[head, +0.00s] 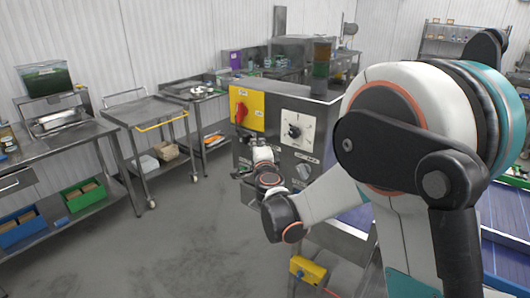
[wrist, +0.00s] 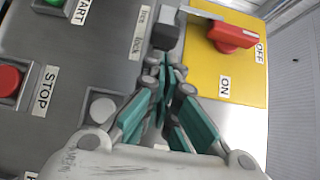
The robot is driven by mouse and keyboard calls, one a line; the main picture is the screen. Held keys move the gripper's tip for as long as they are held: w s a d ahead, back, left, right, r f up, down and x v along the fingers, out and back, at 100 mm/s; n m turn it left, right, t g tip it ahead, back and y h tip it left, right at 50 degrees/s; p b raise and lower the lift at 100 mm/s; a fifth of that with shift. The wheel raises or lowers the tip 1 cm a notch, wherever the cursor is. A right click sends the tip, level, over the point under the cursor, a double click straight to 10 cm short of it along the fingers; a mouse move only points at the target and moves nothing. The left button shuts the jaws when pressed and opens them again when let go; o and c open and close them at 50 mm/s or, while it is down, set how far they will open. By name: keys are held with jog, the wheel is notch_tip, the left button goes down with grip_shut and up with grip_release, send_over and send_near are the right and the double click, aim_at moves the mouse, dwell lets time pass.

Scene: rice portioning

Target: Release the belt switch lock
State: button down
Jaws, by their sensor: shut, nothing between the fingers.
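The belt switch is a red handle (head: 240,112) on a yellow plate (head: 255,101) on the front of the control box; the red handle also shows in the wrist view (wrist: 233,38), near the OFF and ON labels. A dark block (wrist: 167,29) beside the plate, next to a "lock" label, has a thin metal bar (wrist: 203,12) reaching toward the red handle. My gripper (wrist: 168,76) is shut and empty, with its teal fingertips just below the dark block. Whether they touch it I cannot tell. In the head view my gripper (head: 262,153) is in front of the box, below the yellow plate.
The box also carries a dial (head: 294,131), a red STOP button (wrist: 10,80) and a green START button (wrist: 52,2). A steel cart (head: 145,110) and a bench (head: 60,138) stand to the left. The floor (head: 170,235) between is clear.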

jog(key=shift+w+a, duration=0.4)
jog(key=shift+a, duration=0.1)
jog(key=shift+a, duration=0.1)
jog(key=w+a, duration=0.2)
jog(key=a, duration=0.1)
jog(key=shift+w+b, duration=0.25)
jog(key=shift+b, duration=0.05)
jog(key=shift+s+d, duration=0.1)
jog(key=shift+d, duration=0.15)
send_near(247, 140)
jog(key=s+d, duration=0.3)
